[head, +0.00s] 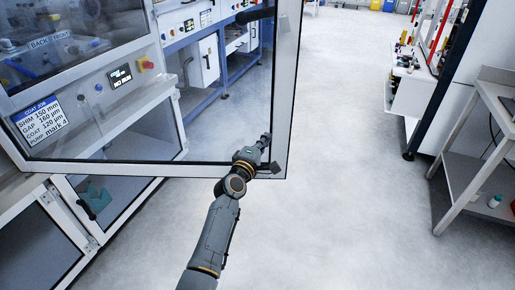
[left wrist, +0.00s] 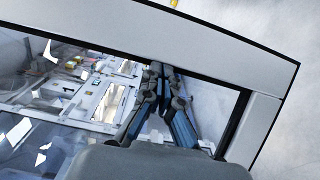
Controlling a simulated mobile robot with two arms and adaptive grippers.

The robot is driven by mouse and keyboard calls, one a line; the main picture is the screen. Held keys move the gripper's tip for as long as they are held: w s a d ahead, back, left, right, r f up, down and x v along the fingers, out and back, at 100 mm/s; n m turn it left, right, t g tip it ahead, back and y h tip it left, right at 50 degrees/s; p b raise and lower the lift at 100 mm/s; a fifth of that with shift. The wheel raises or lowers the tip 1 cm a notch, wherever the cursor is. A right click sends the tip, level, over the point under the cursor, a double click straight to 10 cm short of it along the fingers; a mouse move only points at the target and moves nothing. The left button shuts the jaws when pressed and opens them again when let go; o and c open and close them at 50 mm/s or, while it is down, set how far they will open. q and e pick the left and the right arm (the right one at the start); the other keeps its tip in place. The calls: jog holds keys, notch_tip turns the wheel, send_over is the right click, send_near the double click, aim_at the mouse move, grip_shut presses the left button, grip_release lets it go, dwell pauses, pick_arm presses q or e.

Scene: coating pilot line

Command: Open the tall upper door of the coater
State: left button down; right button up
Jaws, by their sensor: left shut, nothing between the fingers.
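The tall upper door (head: 290,90) of the coater is a clear pane in a white frame. In the head view it stands swung well out from the machine, over the aisle. Its frame also crosses the left wrist view (left wrist: 215,45). My left gripper (head: 264,141) is at the door's lower free corner, with the arm crossing the bottom rail. In the left wrist view its fingers (left wrist: 160,75) are shut and empty, with the tips close to the frame; I cannot tell whether they touch. A dark bar (head: 256,14) sits high on the door. My right gripper is not in view.
The coater's front (head: 120,85) has a control panel and a job label (head: 40,118). Lower glazed doors (head: 85,205) stand below it. A steel table (head: 480,150) and a white bench (head: 412,88) are at the right. The floor between is clear.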

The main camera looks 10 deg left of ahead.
pick_arm(q)
jog(key=s+a, duration=0.2)
jog(key=s, duration=1)
jog(key=s+f+m+g, duration=0.3)
jog(key=s+f, duration=0.2)
jog(key=f, duration=0.7)
jog(key=s+d+f+m+g+y, duration=0.1)
jog(key=s+f+m+g, duration=0.3)
jog(key=f, duration=0.9)
jog(key=s+f+m+g, duration=0.1)
jog(key=s+f, duration=0.5)
jog(key=f, duration=0.6)
jog(key=s+a+f+m+g+y, duration=0.1)
jog(key=s+f+m+g, duration=0.2)
jog(key=s+f, duration=0.6)
jog(key=s+a+f+m+g, duration=0.25)
jog(key=s+f, duration=0.35)
jog(key=s, duration=0.5)
jog(key=s+a+f+m+g, duration=0.1)
jog(key=s+a+f+m, duration=0.1)
jog(key=s, duration=0.7)
jog(key=s+a+f+m+g+y, duration=0.1)
jog(key=s+a+f+m+g, duration=0.1)
jog(key=s, duration=0.7)
jog(key=shift+f+m, duration=0.45)
jog(key=shift+f, duration=0.4)
jog(key=shift+a, duration=0.15)
